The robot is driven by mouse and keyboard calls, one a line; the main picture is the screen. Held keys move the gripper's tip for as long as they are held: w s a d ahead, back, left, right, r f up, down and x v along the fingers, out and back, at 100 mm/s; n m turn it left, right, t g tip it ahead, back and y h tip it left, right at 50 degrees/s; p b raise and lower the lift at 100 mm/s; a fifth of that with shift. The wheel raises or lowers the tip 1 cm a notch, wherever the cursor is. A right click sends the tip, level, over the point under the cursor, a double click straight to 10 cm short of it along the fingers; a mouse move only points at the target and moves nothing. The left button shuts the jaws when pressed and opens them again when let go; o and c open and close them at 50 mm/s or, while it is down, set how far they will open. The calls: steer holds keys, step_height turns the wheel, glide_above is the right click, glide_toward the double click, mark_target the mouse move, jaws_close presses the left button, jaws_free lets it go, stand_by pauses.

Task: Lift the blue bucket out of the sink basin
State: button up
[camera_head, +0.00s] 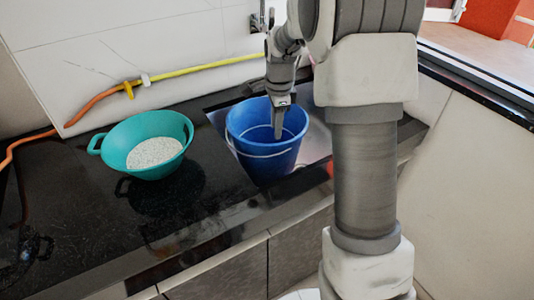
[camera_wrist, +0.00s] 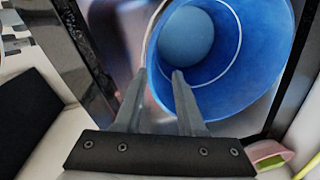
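The blue bucket (camera_head: 262,165) stands upright in the sink basin (camera_head: 316,143), its rim near counter level. A thin pale handle hangs across its near side. In the wrist view the open mouth of the bucket (camera_wrist: 240,85) fills the upper right. My gripper (camera_head: 279,132) points down at the bucket. In the wrist view my gripper (camera_wrist: 160,74) is open, with its fingers apart. The left finger appears outside the bucket's rim and the right finger overlaps the bucket's inside. I cannot tell whether either finger touches the rim.
A teal strainer (camera_head: 176,128) with white grains stands on the black counter (camera_head: 80,230) to the left. A yellow and orange hose (camera_head: 190,70) runs along the white wall behind. A pink bowl-like thing (camera_wrist: 266,150) shows at the lower right of the wrist view.

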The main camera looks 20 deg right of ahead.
mark_target(276, 152)
steer(key=f, duration=0.4)
steer(key=f+b, duration=0.1)
steer(key=f, duration=0.1)
steer(key=shift+w, duration=0.3)
step_height(276, 152, down, 5)
steer(key=shift+d+f+b, duration=0.1)
steer(key=shift+f+b, duration=0.05)
steer(key=shift+b, duration=0.9)
steer(key=shift+s, duration=0.1)
jaws_close()
